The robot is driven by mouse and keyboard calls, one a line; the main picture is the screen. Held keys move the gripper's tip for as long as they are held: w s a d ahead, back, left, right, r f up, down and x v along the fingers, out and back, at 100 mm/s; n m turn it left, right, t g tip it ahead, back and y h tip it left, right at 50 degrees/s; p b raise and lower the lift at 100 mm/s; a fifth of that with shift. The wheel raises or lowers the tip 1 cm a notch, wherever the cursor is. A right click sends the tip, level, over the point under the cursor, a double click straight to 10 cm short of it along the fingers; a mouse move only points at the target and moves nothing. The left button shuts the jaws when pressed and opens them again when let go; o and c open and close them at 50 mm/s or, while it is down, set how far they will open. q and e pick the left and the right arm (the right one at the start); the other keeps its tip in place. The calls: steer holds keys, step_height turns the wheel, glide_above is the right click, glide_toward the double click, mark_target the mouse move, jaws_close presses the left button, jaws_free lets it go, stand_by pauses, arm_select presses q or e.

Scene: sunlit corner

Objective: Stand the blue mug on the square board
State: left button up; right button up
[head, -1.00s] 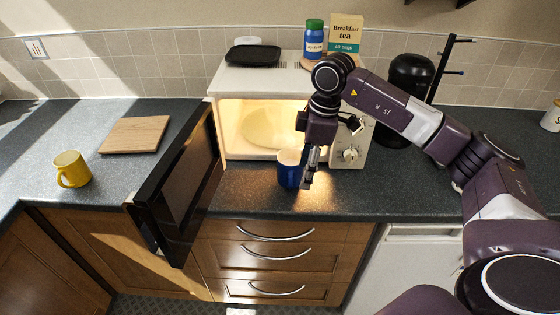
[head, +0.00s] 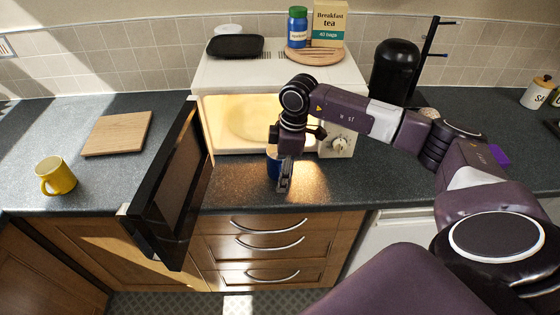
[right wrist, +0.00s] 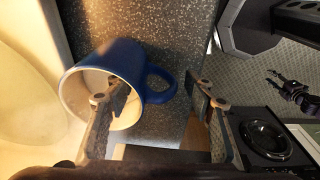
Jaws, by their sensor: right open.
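The blue mug (head: 272,165) stands on the dark worktop in front of the open microwave, partly hidden by my right gripper (head: 285,180). In the right wrist view the mug (right wrist: 125,62) shows its pale inside and its handle. My right gripper (right wrist: 155,98) is open there: one finger overlaps the mug's mouth and the other is beyond the handle, with the handle between them. I cannot tell whether the fingers touch the mug. The square wooden board (head: 118,133) lies bare on the worktop at the left.
The microwave door (head: 172,190) hangs open between the mug and the square board. A yellow mug (head: 56,177) stands in front of the board. The microwave (head: 215,82) carries a black tray, a jar and a tea box on a round board. A black canister (head: 394,72) stands right.

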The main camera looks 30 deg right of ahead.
steer(key=shift+f, duration=0.15)
jaws_close()
arm_select(q)
steer(key=shift+w, duration=0.2)
arm_select(e)
steer(key=shift+r, duration=0.2)
stand_by(0.3)
